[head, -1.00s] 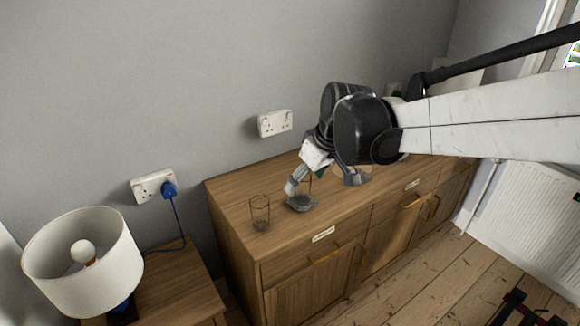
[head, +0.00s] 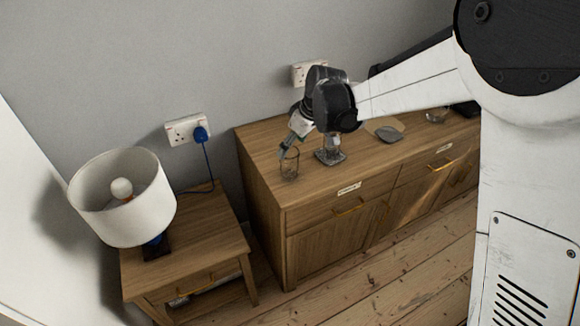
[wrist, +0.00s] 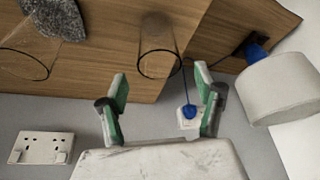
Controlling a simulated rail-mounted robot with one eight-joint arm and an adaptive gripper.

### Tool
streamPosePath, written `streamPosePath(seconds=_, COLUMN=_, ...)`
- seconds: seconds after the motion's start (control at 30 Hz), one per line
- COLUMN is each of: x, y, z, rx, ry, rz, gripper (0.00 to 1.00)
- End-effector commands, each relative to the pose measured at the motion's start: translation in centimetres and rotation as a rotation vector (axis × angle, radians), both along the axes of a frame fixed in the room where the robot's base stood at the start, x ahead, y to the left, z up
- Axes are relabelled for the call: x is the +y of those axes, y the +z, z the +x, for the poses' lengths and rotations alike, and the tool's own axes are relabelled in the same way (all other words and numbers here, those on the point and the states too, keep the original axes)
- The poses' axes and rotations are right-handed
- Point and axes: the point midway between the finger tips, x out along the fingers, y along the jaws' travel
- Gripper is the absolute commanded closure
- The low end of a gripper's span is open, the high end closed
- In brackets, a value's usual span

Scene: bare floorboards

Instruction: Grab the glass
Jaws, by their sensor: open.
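A clear glass (head: 289,165) stands upright near the left end of the wooden sideboard. In the wrist view the glass (wrist: 158,48) appears just beyond my fingertips, centred between them sideways. My gripper (wrist: 160,78) is open and empty, with green pads on both fingers. In the head view my gripper reaches down from the right, and a greenish finger overlaps the glass's upper part. I cannot tell whether it touches the glass.
A rough grey object (wrist: 58,16) and another clear round-rimmed vessel (wrist: 24,62) are left of the glass in the wrist view. A white lamp (head: 122,195) stands on the bedside table (head: 200,245), with a blue plug (head: 201,134) in the wall.

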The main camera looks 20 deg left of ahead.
Motion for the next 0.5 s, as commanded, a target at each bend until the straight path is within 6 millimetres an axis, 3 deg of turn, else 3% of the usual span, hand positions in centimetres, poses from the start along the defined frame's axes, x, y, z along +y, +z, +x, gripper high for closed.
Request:
streamPosePath(seconds=0.1, x=0.6, y=-1.5, z=0.3, rx=0.000, ry=0.000, rz=0.000, gripper=0.34)
streamPosePath(seconds=0.5, x=1.3, y=-4.1, z=0.6, rx=0.000, ry=0.000, rz=0.000, gripper=0.34)
